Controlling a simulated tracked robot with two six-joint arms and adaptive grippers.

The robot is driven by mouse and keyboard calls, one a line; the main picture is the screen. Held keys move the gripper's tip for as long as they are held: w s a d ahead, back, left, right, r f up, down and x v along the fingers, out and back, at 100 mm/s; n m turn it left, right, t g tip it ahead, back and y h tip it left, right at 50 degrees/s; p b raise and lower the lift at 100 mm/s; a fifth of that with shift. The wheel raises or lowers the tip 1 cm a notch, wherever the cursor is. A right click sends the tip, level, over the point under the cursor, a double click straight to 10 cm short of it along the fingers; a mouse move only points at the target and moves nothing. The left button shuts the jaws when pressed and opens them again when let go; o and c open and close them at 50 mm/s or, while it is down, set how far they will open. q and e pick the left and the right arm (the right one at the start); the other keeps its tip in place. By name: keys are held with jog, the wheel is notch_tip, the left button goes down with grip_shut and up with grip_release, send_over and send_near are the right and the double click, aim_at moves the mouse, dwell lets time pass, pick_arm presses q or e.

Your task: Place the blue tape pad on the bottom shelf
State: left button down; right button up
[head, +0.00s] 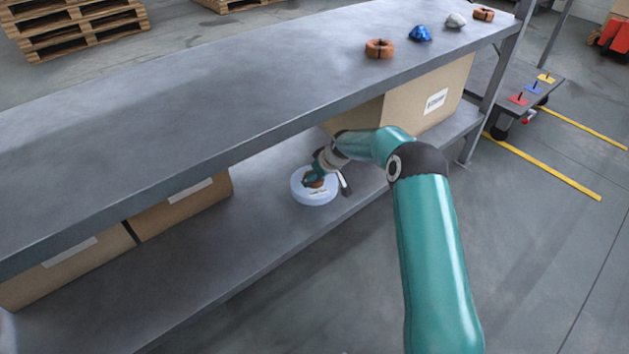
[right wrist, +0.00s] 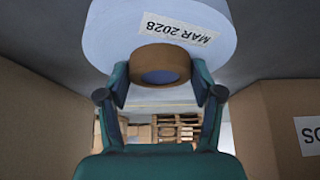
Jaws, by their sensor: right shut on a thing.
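The blue tape pad (head: 314,197) is a pale blue disc with a brown core. It is at the bottom shelf (head: 270,220), in the gap between the cardboard boxes. I cannot tell whether it touches the shelf or hangs just above it. In the right wrist view the pad (right wrist: 108,40) shows a label reading "MAR 2028". My right gripper (head: 317,179) is shut on the pad's brown core, with one finger on each side in the right wrist view (right wrist: 160,88). My left gripper is not in view.
Cardboard boxes stand on the bottom shelf at left (head: 185,208) and right (head: 440,92). The top shelf (head: 200,90) hangs over it and carries a copper coil (head: 379,49), a blue item (head: 420,33) and others at its right end. Bare shelf lies around the pad.

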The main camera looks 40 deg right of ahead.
jog(key=o, duration=0.9)
jog(key=shift+f, duration=0.1)
jog(key=o, duration=0.5)
jog(key=shift+c, duration=0.2)
jog(key=shift+s+r, duration=0.1)
jog(key=shift+r, duration=0.3)
jog(key=p+v, duration=0.3)
jog(key=v, duration=0.4)
